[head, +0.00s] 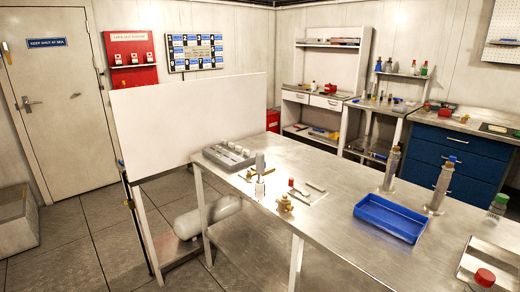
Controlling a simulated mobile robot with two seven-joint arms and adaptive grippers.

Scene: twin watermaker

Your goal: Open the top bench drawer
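A blue drawer cabinet (408,170) stands under the steel bench (462,126) at the far right. Its top drawer (478,148) looks shut, with a pale handle (457,141) across its front. Lower blue drawers (478,168) also look closed; the near table partly hides the cabinet's bottom. The white back bench (296,88) has two small white drawer fronts side by side, a left one (295,97) and a right one (326,103), both looking shut. Neither of my grippers is in view.
A long steel table (330,222) fills the foreground, bearing a blue tray (393,216), upright cylinders and small fittings. A white panel (190,115) stands at its far left end. Open floor (85,235) lies left, before the closed door (52,110).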

